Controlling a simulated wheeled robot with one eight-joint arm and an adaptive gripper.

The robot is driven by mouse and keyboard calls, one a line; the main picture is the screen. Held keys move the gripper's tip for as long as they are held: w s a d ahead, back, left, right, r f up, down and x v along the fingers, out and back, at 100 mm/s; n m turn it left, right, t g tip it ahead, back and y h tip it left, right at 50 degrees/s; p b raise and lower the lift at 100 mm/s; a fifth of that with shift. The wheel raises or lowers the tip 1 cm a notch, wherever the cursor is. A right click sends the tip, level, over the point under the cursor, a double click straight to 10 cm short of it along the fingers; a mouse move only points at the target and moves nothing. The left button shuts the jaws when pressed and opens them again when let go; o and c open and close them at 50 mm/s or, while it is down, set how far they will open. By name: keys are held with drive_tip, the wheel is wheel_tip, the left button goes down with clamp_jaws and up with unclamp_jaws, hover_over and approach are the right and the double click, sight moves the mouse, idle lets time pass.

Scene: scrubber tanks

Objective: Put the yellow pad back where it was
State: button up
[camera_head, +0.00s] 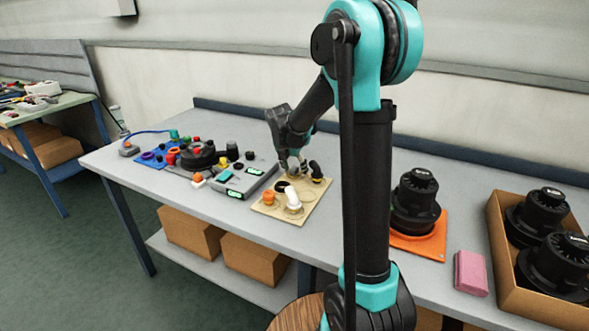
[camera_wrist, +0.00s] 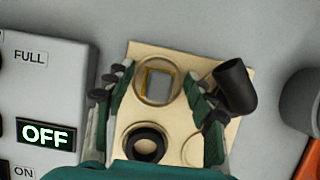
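My gripper (camera_head: 293,165) is over the far part of a beige board (camera_head: 268,210) on the workbench. In the wrist view its two fingers (camera_wrist: 157,88) are spread apart, with nothing held between them. Below and between them, on the board (camera_wrist: 235,78), is a round outlined spot (camera_wrist: 146,96) with a grey rectangle edged in yellow inside. I cannot tell whether this is a recess or a part. I cannot make out a plain yellow pad in either view. A black ring (camera_wrist: 145,143) and a tilted black elbow (camera_wrist: 234,86) are close to the fingers.
The board also holds an orange fitting (camera_head: 269,198) and a white fitting (camera_head: 293,199). A grey control box (camera_head: 240,182) reading OFF stands left of it. To the right are a black motor unit (camera_head: 415,200) on an orange mat, a pink block (camera_head: 471,272) and a cardboard box (camera_head: 505,265).

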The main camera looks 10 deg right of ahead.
drive_tip(key=v, duration=1.2)
drive_tip(key=shift+r, duration=0.15)
